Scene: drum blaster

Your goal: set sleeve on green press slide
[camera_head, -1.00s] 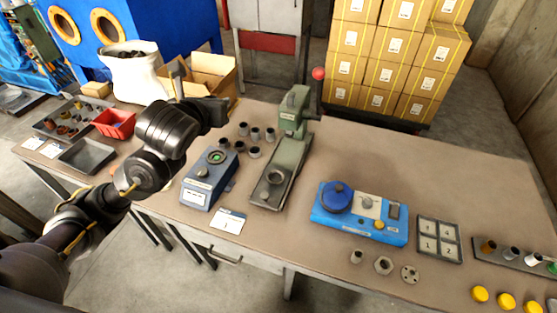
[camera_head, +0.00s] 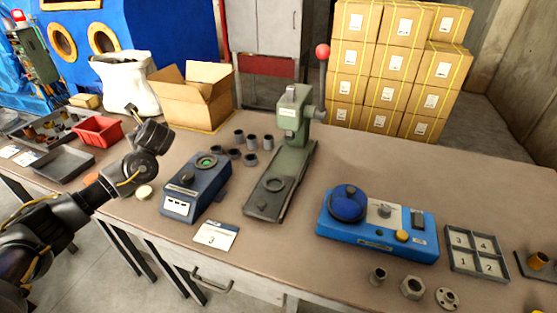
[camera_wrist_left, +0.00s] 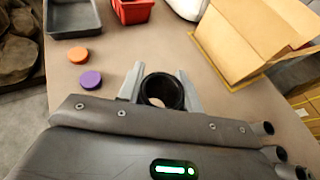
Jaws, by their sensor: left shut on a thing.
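My left gripper (camera_wrist_left: 161,88) is shut on a dark, hollow sleeve (camera_wrist_left: 163,93), its open mouth facing the wrist camera. In the head view my left gripper (camera_head: 151,137) is left of the blue gauge box, well left of the green press; its fingers and the sleeve cannot be made out there. The green press (camera_head: 294,120) stands at the table's middle, with a long slide plate (camera_head: 264,209) in front of its column. A round ring seat (camera_head: 275,184) lies on the slide. My right gripper is not in view.
Several loose sleeves (camera_head: 251,141) stand between the gauge box (camera_head: 195,190) and the press. An open cardboard box (camera_head: 193,98) is behind. A blue device (camera_head: 375,226) sits right of the press. Orange (camera_wrist_left: 78,54) and purple (camera_wrist_left: 91,79) discs lie near my left gripper.

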